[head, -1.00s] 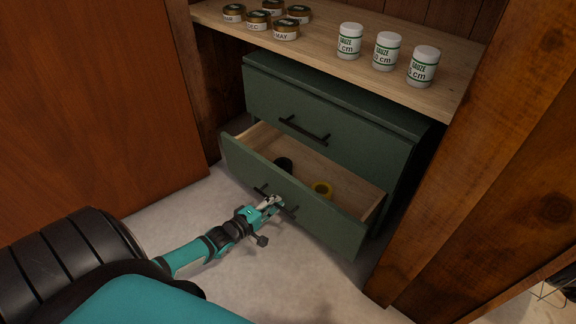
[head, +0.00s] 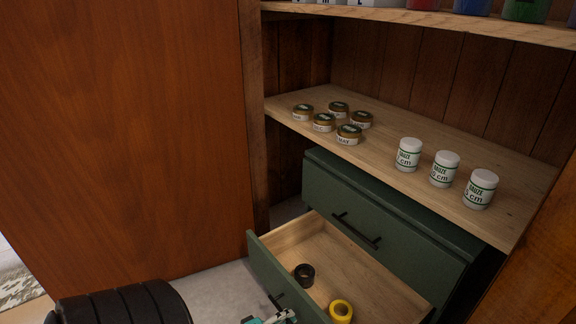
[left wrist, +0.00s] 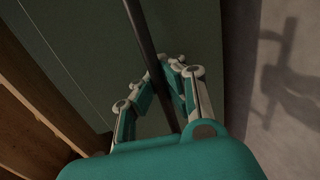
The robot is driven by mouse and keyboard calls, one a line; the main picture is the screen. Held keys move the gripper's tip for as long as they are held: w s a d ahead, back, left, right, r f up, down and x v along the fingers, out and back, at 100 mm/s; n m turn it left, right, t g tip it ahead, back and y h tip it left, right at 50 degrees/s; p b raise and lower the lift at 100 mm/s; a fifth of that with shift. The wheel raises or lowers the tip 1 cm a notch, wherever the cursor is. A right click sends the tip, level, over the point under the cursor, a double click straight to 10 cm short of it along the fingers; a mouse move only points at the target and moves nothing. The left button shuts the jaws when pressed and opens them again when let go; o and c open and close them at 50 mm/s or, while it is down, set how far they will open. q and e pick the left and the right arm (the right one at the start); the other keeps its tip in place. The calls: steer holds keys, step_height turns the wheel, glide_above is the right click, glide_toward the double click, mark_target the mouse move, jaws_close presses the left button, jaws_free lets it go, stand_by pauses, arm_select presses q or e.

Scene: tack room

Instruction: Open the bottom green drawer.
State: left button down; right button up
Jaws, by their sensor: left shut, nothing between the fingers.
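The bottom green drawer (head: 262,262) of the green cabinet is pulled out, and its wooden inside shows in the head view. A black tape roll (head: 304,275) and a yellow tape roll (head: 341,311) lie in it. Its dark bar handle (head: 275,303) is partly cut off by the frame's lower edge. My left gripper (head: 275,318) is at that handle, in front of the drawer. In the left wrist view its fingers (left wrist: 172,66) are shut, with the handle bar (left wrist: 142,30) running past them; I cannot tell whether they touch it. My right gripper is out of view.
The top green drawer (head: 350,215) is shut. A wooden shelf (head: 385,177) above holds several small tins (head: 324,122) and white gauze jars (head: 445,169). A brown wooden panel (head: 125,130) stands at the left. Bare floor (head: 215,290) lies before the cabinet.

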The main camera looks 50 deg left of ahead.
arm_select(q)
steer(key=c, duration=1.4)
jaws_free()
steer(key=v, duration=1.2)
steer(key=shift+r, duration=0.1)
